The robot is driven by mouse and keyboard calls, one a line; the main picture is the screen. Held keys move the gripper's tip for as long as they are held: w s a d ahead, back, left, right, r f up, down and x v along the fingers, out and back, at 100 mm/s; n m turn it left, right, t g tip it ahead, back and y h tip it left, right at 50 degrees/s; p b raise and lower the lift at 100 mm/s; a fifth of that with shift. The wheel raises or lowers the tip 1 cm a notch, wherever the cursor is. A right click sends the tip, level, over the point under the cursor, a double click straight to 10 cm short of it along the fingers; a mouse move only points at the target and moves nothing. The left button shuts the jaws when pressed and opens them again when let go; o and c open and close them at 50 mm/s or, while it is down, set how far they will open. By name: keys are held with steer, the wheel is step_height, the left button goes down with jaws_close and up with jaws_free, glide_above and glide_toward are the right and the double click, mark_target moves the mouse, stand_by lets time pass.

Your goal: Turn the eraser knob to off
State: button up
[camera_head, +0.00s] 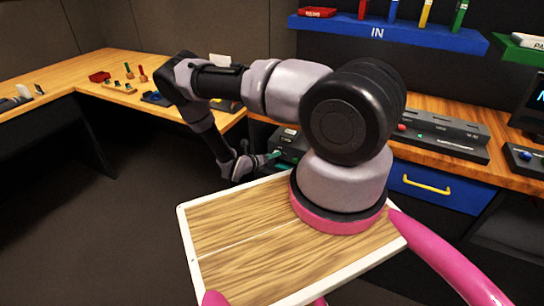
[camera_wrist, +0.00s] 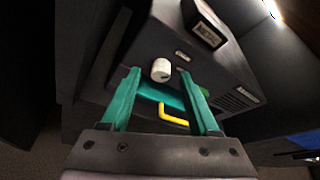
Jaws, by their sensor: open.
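A small white knob (camera_wrist: 161,70) sits on the face of a dark grey box (camera_wrist: 180,38) in the wrist view. It may be the eraser knob; its label is too small to read. My gripper (camera_wrist: 160,78) is open, with its two teal fingers pointing toward the box. The knob appears between the fingertips, with visible room on both sides; I cannot tell how far ahead of them it is. In the head view, my gripper (camera_head: 272,155) is low beside the desk, close to the dark box (camera_head: 290,142). The knob cannot be made out there.
A yellow handle (camera_wrist: 174,117) shows between the fingers in the wrist view. A framed display (camera_wrist: 208,34) tops the box. In the head view, a grey device (camera_head: 440,134) stands on the desk above a blue drawer (camera_head: 432,188). Open floor (camera_head: 110,220) lies to the left.

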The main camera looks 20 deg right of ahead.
steer(key=shift+w+d+f, duration=0.1)
steer(key=shift+w+d, duration=0.05)
steer(key=shift+d, duration=0.2)
jaws_close()
steer(key=n+h, duration=0.1)
steer(key=n, duration=0.1)
steer(key=n+g+h, duration=0.1)
steer(key=n, duration=0.1)
steer(key=n+h, duration=0.1)
steer(key=n, duration=0.1)
steer(key=shift+w+a+f+n+g, duration=0.15)
steer(key=shift+f+n+g, duration=0.15)
steer(key=shift+f+n, duration=0.1)
stand_by(0.3)
steer(key=shift+h, duration=0.3)
